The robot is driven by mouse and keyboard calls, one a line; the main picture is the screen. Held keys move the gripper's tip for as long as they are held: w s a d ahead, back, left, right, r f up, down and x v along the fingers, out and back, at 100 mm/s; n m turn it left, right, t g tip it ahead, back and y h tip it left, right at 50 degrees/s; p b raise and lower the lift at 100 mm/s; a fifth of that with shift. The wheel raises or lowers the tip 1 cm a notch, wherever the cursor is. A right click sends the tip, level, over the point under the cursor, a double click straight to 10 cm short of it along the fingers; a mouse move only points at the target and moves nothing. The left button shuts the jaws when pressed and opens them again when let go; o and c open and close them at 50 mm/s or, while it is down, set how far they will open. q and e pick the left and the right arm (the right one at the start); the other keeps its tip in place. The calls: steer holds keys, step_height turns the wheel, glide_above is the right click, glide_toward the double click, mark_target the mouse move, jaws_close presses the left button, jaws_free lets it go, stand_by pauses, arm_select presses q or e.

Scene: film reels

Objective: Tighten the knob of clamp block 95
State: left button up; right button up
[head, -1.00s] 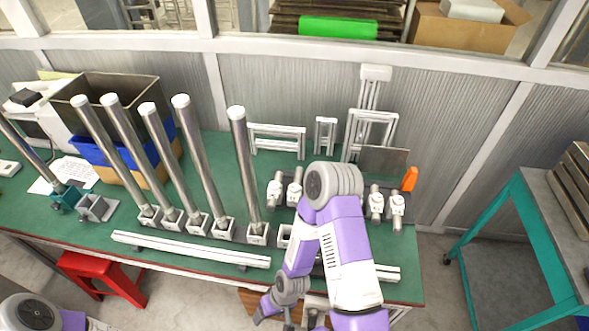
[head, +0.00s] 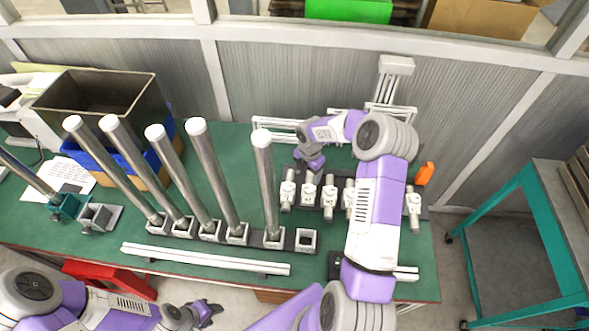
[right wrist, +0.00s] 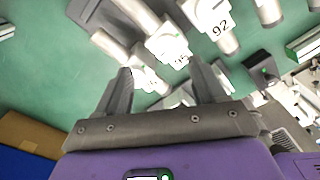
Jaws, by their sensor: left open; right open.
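Several white clamp blocks with silver knobs stand in a row on a dark base on the green bench, one at the near left end (head: 288,190). In the right wrist view one block reads 92 (right wrist: 213,18); a neighbouring block (right wrist: 168,50) has a label too small to read. I cannot tell which block is 95. My right gripper (head: 313,163) hangs above and behind the left part of the row. In the right wrist view its open fingers (right wrist: 163,82) point toward a block (right wrist: 150,78), with nothing held. My left gripper (head: 212,311) is open and empty before the bench.
Tall silver posts (head: 268,190) stand in square sockets left of the clamp row. A white rail (head: 205,259) lies along the front edge. An orange object (head: 424,174) stands at the right end. My right arm covers part of the row. White frames (head: 280,130) stand behind.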

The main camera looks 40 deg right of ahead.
mark_target(309, 188)
steer(key=shift+d, duration=0.1)
steer(key=shift+s+f, duration=0.75)
steer(key=shift+s, duration=0.1)
steer(key=f, duration=0.4)
steer(key=shift+w, duration=0.3)
steer(key=shift+s+f, duration=0.15)
steer(key=shift+f, duration=0.4)
arm_select(q)
steer(key=shift+s+r, duration=0.2)
steer(key=shift+s, duration=0.4)
arm_select(e)
steer(key=c, duration=1.1)
steer(key=shift+o, duration=0.2)
